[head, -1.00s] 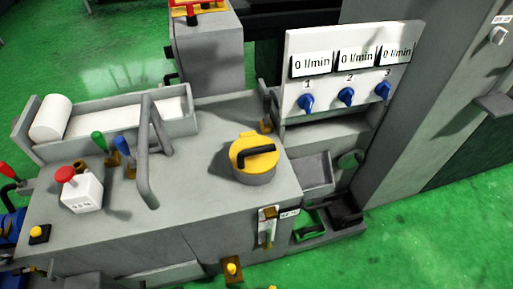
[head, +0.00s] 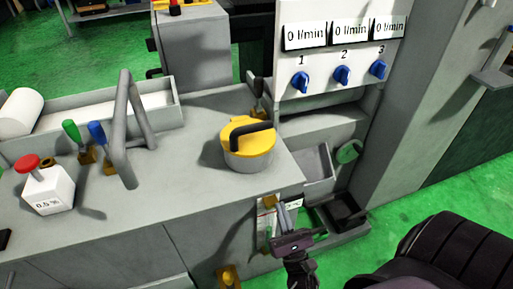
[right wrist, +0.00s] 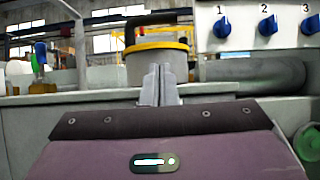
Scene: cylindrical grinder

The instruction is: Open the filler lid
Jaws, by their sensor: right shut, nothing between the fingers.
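The yellow filler lid (head: 248,132) with its dark bar handle (head: 251,129) sits flat on a grey round neck (head: 249,160) on top of the grey machine cabinet. It looks closed. My right gripper (head: 281,207) is in front of the cabinet's right front corner, below and apart from the lid, with its fingers together and empty. In the right wrist view the fingers (right wrist: 160,72) point toward the neck, and the lid's yellow rim (right wrist: 157,46) and handle show behind them. My left gripper is not in view.
A panel with three blue knobs (head: 342,75) stands behind right of the lid. Trays (head: 345,212) sit low at the right.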

